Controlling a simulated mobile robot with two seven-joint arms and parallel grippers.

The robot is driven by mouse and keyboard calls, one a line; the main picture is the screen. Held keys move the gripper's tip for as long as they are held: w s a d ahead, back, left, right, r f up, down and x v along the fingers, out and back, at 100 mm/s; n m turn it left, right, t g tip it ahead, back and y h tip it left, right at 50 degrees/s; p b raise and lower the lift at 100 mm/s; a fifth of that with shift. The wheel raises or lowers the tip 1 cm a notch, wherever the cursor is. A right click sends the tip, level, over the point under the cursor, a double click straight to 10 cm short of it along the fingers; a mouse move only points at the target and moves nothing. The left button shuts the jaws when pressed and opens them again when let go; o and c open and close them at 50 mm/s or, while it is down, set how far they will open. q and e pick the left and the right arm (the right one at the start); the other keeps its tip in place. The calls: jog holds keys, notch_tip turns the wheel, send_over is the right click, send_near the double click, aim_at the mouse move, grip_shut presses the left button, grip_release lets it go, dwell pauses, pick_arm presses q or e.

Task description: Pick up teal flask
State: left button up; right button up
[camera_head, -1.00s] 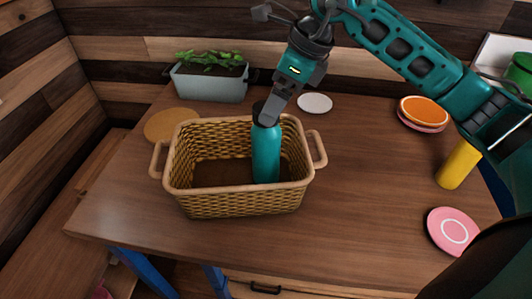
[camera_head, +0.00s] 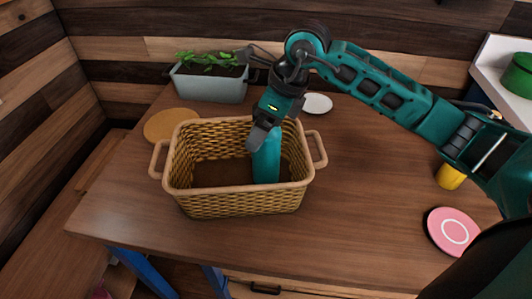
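The teal flask (camera_head: 266,164) stands upright inside the wicker basket (camera_head: 240,203), towards its right side. My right gripper (camera_head: 258,138) comes down from the upper right and is at the flask's upper part. Its fingers and wrist hide the flask's cap and shoulder. From this angle I cannot tell whether the fingers are closed on the flask. My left gripper is not in view.
A planter with green leaves (camera_head: 209,84) stands behind the basket, with a round wooden board (camera_head: 170,124) in front of it. A white plate (camera_head: 317,103), a yellow cup (camera_head: 449,177) and a pink plate (camera_head: 453,231) are farther right.

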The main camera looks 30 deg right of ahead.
grip_shut()
dwell(0.7)
jog(key=shift+r, duration=0.15)
